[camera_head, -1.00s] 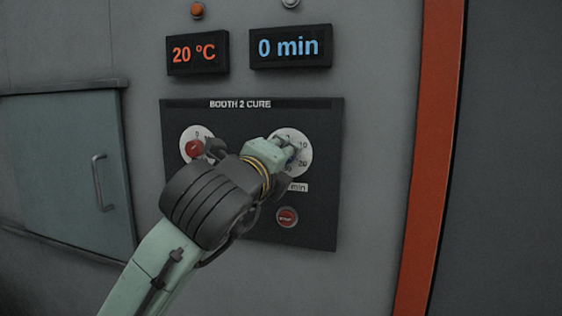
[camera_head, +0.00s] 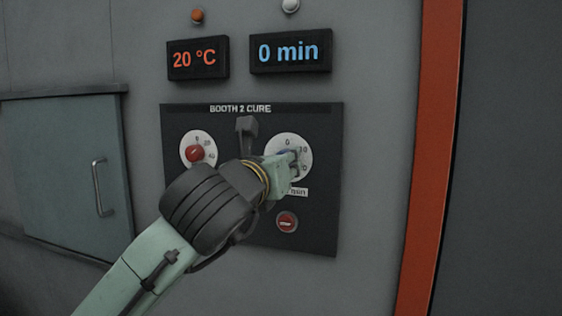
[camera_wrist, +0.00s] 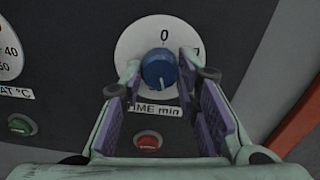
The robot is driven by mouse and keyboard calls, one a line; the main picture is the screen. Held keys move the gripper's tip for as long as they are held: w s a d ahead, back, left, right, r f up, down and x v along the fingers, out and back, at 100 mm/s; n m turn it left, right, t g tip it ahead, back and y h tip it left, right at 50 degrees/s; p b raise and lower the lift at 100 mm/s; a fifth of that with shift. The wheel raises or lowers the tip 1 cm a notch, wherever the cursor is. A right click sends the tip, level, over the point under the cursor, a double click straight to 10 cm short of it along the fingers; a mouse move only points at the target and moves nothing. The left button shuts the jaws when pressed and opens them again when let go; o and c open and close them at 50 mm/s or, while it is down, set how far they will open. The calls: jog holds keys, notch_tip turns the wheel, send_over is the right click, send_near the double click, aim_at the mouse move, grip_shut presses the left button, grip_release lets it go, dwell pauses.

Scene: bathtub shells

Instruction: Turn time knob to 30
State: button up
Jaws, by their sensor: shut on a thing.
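The blue time knob (camera_wrist: 159,69) sits on a white dial (camera_wrist: 127,45) marked 0 at its top, above a "TIME min" label. My gripper (camera_wrist: 160,67) has its two purple-padded fingers on either side of the knob and is shut on it. In the head view my gripper (camera_head: 288,160) covers the lower left of the time dial (camera_head: 304,148), and only a little of the knob shows. The time display (camera_head: 289,50) reads 0 min. I cannot tell exactly where the knob points.
A red temperature knob (camera_head: 194,153) is left of my gripper, under a display (camera_head: 197,58) reading 20 °C. A red button (camera_head: 287,222) lies below the time dial, and a green button (camera_wrist: 21,125) at lower left. A door handle (camera_head: 101,187) is farther left.

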jog(key=shift+m, duration=2)
jog(key=shift+p, duration=0.3)
jog(key=o, duration=1.2)
jog(key=shift+c, duration=0.2)
jog(key=v, duration=1.2)
